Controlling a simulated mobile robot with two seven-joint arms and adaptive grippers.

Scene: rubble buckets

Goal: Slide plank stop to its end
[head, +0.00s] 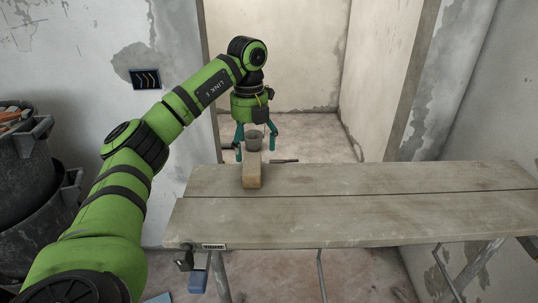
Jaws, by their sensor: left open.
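A light wooden block (252,181) lies on the plank table (340,212) near its left end, its long side running front to back. It may be the plank stop; no label shows on it. A small grey round piece (254,143) shows just behind the block, between my left gripper's fingers. My left gripper (255,153) points down over the back edge of the table, with its teal fingers spread on both sides of the grey piece. The fingers are open, and contact cannot be told. My right gripper is out of view.
A dark rod (284,161) sticks out to the right behind the table's back edge. Black buckets (32,195) stand at the left. A clamp-like part with a blue piece (198,276) hangs at the front left corner. The planks right of the block are clear.

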